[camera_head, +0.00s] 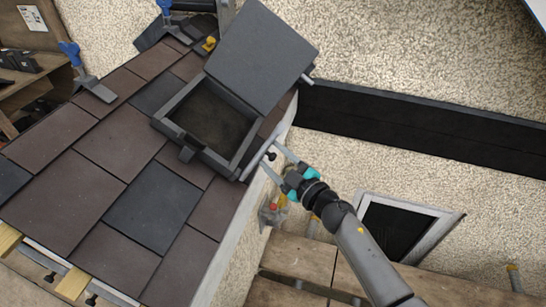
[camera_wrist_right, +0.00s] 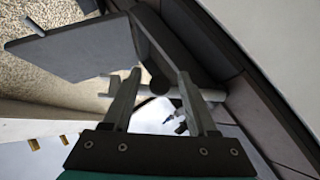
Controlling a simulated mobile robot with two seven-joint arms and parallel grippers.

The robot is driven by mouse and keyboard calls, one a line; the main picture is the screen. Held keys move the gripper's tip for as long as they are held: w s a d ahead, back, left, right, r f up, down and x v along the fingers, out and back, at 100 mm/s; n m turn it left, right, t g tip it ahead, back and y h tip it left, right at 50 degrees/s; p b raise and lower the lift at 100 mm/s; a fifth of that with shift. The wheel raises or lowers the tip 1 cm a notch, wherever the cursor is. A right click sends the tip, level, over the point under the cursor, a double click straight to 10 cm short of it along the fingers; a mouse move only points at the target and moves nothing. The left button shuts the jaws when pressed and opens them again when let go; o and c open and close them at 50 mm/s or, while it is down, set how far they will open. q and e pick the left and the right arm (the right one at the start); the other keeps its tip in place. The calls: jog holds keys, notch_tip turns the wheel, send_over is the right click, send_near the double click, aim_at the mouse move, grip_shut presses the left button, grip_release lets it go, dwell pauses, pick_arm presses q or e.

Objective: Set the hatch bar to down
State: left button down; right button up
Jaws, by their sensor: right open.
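The roof hatch has a dark square frame (camera_head: 238,163) on the tiles, and its lid (camera_head: 262,53) stands open, tilted to the upper right. A light grey hatch bar (camera_head: 250,166) with a dark round knob (camera_head: 271,156) runs along the frame's right edge. My right gripper (camera_head: 269,160) is open at the bar, its fingers to either side of the knob. In the right wrist view, the bar (camera_wrist_right: 212,95) crosses between the open fingers (camera_wrist_right: 158,84), and the dark knob (camera_wrist_right: 160,84) shows there. Contact cannot be told. My left gripper is out of view.
Brown and dark tiles (camera_head: 70,135) cover the roof around the hatch. Blue-handled clamps (camera_head: 92,85) stand at the upper left. A pebbled wall (camera_head: 400,60) with a dark ledge (camera_head: 420,125) lies right. A wooden platform (camera_head: 305,262) and a framed window (camera_head: 392,230) are below.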

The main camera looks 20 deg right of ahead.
jog(key=shift+c, duration=0.3)
grip_shut()
dwell(1.1)
